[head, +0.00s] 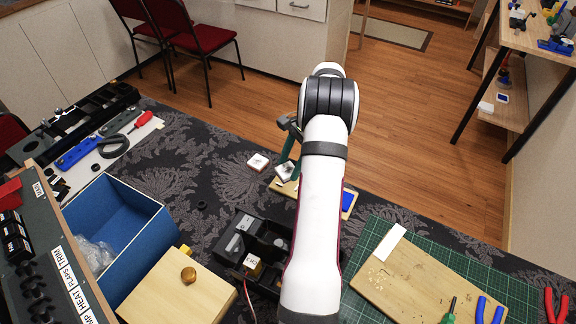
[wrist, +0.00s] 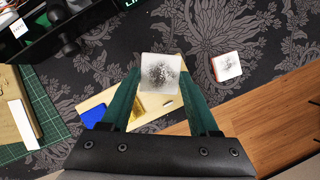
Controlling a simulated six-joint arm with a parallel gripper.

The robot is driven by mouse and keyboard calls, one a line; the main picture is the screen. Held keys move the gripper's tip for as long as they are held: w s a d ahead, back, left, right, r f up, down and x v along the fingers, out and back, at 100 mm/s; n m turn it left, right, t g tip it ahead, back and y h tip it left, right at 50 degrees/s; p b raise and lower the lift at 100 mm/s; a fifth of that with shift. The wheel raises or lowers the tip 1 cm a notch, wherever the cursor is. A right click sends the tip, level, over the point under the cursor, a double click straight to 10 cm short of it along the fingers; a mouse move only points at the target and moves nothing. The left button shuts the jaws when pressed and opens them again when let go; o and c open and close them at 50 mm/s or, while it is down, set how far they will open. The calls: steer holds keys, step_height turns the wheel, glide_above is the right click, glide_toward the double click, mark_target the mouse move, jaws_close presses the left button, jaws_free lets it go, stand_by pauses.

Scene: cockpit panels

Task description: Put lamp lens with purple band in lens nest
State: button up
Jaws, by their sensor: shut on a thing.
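My gripper (wrist: 159,84) is shut on a square white lamp lens (wrist: 160,73) with a grey speckled top, held between its green fingers. The held lens also shows in the head view (head: 285,172); the colour of its band cannot be made out. A second speckled lens (wrist: 228,66), with an orange-red edge, lies on the dark cloth to the right in the wrist view and left of my gripper in the head view (head: 258,161). A pale wooden board (wrist: 149,115) with a blue patch lies below the held lens. I cannot tell which part is the lens nest.
A black box with compartments (head: 229,243) stands left of my arm. A blue open bin (head: 141,206) and a wooden box with a knob (head: 175,290) are further left. A green mat (head: 375,232) with a wooden board (head: 412,280) and tools is at right.

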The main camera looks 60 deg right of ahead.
steer(key=m, duration=0.2)
steer(key=m+t+h, duration=0.1)
steer(key=m, duration=0.1)
steer(key=d+m, duration=0.1)
steer(key=m, duration=0.1)
steer(key=shift+w+r+t+h, duration=0.1)
steer(key=shift+r+t+h, duration=0.1)
steer(key=shift+t+h, duration=0.2)
steer(key=shift+w+d+f+m+h, duration=0.1)
steer(key=shift+d+f+m+h, duration=0.2)
steer(key=shift+f+m, duration=0.7)
steer(key=shift+d+f+m+h, duration=0.25)
steer(key=shift+f+m+h, duration=0.1)
steer(key=shift+f+m, duration=0.65)
steer(key=shift+w+d+f+m+h, duration=0.1)
steer(key=shift+d+f+m+h, duration=0.2)
steer(key=shift+f+m, duration=0.7)
steer(key=shift+s+f+t, duration=0.1)
steer(key=shift+f+t, duration=0.2)
steer(key=o, duration=1.4)
steer(key=shift+o, duration=0.4)
steer(key=shift+a, duration=0.1)
